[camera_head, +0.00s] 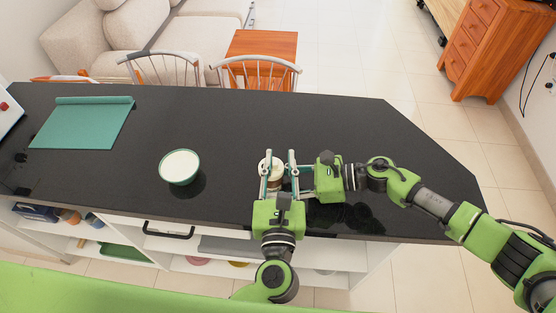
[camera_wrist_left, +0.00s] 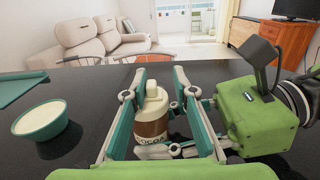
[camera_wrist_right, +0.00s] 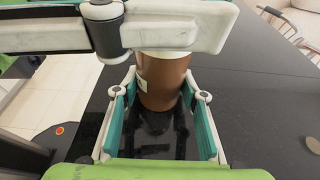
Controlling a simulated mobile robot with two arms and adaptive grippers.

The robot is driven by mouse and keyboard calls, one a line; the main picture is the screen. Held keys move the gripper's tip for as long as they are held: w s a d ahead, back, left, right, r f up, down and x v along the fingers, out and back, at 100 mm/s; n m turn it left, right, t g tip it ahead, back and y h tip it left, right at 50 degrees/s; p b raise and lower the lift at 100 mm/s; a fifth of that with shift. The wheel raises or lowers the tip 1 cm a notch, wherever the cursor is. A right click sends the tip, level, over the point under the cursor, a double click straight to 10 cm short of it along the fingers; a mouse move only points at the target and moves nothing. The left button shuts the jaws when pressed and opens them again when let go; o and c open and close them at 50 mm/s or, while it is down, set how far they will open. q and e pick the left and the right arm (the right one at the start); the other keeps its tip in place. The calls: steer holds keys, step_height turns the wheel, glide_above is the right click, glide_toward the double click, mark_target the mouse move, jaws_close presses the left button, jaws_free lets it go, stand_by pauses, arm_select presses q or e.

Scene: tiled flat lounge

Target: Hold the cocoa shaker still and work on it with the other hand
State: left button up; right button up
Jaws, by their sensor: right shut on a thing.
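The cocoa shaker (camera_head: 275,167) stands upright near the counter's front edge. In the left wrist view it is a bottle (camera_wrist_left: 153,121) with a cream top and a brown label band. The right wrist view shows its brown side (camera_wrist_right: 162,82) up close. My right gripper (camera_head: 291,183) comes from the right and is shut on its lower part; the right wrist view shows a finger on each side. My left gripper (camera_head: 278,160) comes from the front, higher up. Its fingers are apart on both sides of the shaker, with a gap showing on the left. A left finger hides the shaker's top in the right wrist view.
A green bowl (camera_head: 180,168) with white contents stands left of the shaker on the black counter (camera_head: 330,120). A teal mat or board (camera_head: 85,122) lies at the far left. Two chairs (camera_head: 258,75) stand behind the counter. The counter's middle is clear.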

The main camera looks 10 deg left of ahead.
arm_select(q)
steer(key=shift+a+f, duration=0.1)
steer(key=s+d, duration=0.1)
steer(key=s, duration=1.1)
